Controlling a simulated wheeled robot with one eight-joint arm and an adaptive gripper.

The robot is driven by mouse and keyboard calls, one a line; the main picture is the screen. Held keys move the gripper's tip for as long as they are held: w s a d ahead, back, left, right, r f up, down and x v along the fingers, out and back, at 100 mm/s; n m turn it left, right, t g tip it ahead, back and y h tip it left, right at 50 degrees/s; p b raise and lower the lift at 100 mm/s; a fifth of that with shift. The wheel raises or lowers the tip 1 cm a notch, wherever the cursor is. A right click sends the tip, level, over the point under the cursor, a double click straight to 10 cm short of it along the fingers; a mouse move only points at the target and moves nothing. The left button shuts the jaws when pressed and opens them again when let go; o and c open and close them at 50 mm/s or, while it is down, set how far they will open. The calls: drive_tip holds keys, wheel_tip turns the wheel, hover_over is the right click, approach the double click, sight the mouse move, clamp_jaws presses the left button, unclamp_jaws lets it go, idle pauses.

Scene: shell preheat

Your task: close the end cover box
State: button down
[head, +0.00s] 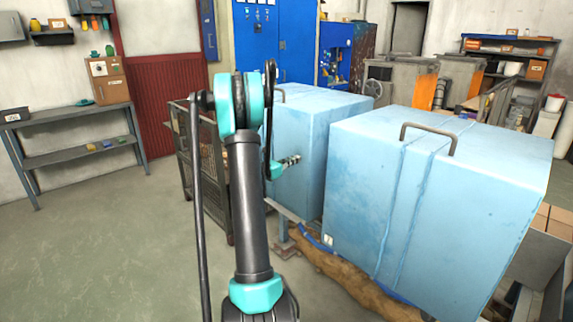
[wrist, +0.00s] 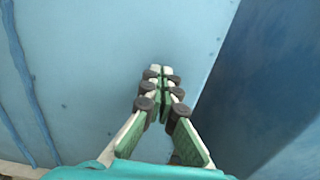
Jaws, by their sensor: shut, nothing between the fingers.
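Two large light blue boxes with handles on top stand side by side in the head view; I cannot tell which parts are the end covers. The right box (head: 400,215) is nearer, with two raised seams down its front. The left box (head: 308,140) is partly hidden behind my arm. A narrow gap separates them. My gripper (head: 293,160) appears in front of the left box, shut and empty. In the wrist view my gripper (wrist: 165,72) has its fingertips together before a light blue panel (wrist: 110,60). I cannot tell whether they touch it.
A brown wrapped pipe (head: 345,272) lies low in front of the boxes. A wire-mesh cage (head: 213,175) stands behind my arm. A grey shelf table (head: 75,120) is at the left wall. The green floor at left is clear. A darker blue surface (wrist: 265,75) fills the wrist view's right.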

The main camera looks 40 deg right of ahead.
drive_tip(key=w+d, duration=0.3)
drive_tip(key=d, duration=3.4)
drive_tip(key=shift+d, duration=0.15)
drive_tip(key=shift+r, duration=0.1)
drive_tip(key=s+a, duration=0.1)
drive_tip(key=a, duration=1.3)
drive_tip(key=shift+a, duration=0.15)
